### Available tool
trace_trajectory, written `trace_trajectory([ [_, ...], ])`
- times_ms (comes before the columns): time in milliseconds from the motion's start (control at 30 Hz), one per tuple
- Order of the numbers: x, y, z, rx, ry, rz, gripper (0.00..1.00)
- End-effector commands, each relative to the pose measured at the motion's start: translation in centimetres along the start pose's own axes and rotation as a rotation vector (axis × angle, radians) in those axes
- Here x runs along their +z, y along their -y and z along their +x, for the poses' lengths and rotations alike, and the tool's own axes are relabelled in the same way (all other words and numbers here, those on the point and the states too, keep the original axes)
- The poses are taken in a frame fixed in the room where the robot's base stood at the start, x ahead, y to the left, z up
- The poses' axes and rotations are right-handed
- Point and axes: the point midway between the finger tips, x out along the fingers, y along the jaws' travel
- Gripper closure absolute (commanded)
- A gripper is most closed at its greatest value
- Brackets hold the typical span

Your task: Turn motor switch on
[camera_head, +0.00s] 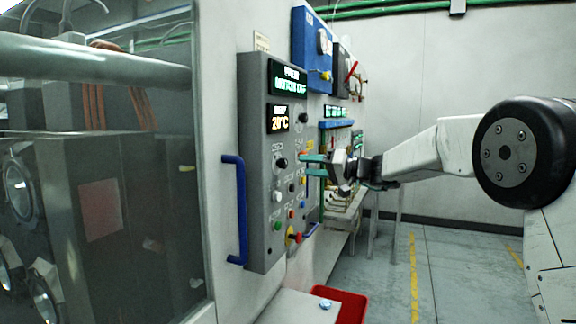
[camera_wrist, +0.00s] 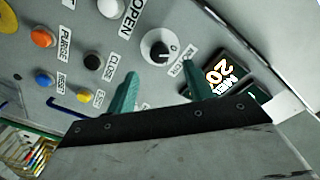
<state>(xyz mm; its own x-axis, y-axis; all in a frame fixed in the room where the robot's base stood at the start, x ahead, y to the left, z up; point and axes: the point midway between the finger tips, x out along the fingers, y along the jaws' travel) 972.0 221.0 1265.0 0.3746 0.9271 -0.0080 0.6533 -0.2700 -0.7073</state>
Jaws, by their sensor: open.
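The likely motor switch is a black rotary knob on a pale round base (camera_wrist: 158,48), in the upper middle of the wrist view. A label beside it is partly hidden and hard to read. In the head view a black knob (camera_head: 282,163) sits below the orange temperature display on the grey control panel (camera_head: 258,105). My gripper (camera_wrist: 160,78) is open, with its two green fingers spread and nothing between them. The knob lies just beyond the gap between the fingertips, apart from them. In the head view my gripper (camera_head: 314,165) is beside the panel's right edge.
Several buttons share the panel, including a black one (camera_wrist: 92,62), an orange one (camera_wrist: 42,37) and a lit display (camera_wrist: 218,72). A blue handle (camera_head: 237,210) stands left of the panel. A red bin (camera_head: 350,307) is below. Floor to the right is clear.

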Motion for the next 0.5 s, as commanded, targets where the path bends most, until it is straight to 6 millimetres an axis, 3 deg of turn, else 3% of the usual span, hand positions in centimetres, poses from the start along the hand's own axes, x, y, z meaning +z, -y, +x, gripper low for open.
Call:
trace_trajectory([
  [500,-0.1,-0.2,7.0,-0.004,-0.007,-0.001,0.48],
])
